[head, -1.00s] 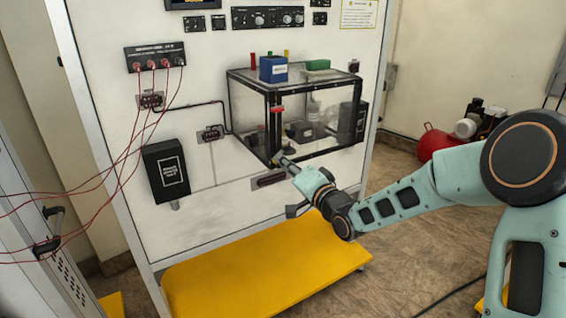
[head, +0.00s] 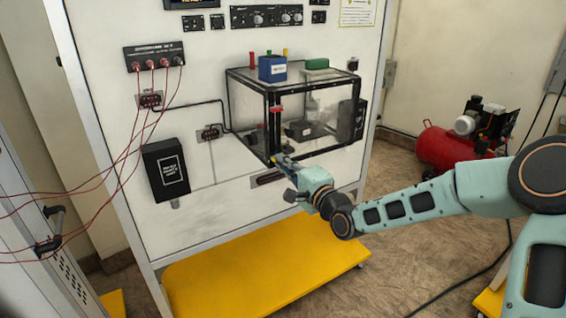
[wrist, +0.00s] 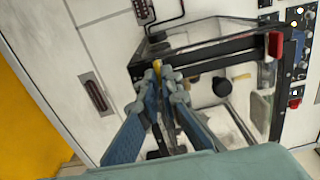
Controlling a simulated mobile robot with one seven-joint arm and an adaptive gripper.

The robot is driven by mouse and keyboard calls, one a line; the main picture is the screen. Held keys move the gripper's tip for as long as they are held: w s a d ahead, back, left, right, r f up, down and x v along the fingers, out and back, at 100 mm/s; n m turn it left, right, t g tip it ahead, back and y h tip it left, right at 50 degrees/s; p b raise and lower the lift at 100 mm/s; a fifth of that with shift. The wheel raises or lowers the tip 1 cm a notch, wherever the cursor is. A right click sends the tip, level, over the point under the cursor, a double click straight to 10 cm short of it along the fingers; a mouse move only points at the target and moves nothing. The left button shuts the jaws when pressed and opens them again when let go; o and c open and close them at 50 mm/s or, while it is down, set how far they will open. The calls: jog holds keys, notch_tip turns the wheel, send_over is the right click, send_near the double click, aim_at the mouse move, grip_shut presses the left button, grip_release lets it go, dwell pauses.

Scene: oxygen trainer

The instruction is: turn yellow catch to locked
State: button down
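The yellow catch (wrist: 157,67) is a small bar at the lower front corner of the clear, black-framed box (head: 318,149) on the white panel. In the wrist view it shows between the tips of my gripper (wrist: 159,80), which are close together and appear shut on it. The fingers hide its lower part and any lock marking. In the head view my gripper (head: 278,161) reaches to that same corner from the lower right, and the catch is too small there to read its angle.
A red block (wrist: 275,45) is on the box frame. A blue block (head: 272,69) and a green piece (head: 317,64) sit on top of the box. Red cables (head: 128,140) hang at the left. A yellow base (head: 265,268) lies below, and a red compressor (head: 445,148) stands at the right.

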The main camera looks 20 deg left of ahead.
dwell(0.4)
jog(key=c, duration=2.2)
grip_release()
jog(key=shift+o, duration=0.2)
jog(key=shift+d, duration=0.1)
jog(key=v, duration=1.2)
jog(key=shift+s, duration=0.1)
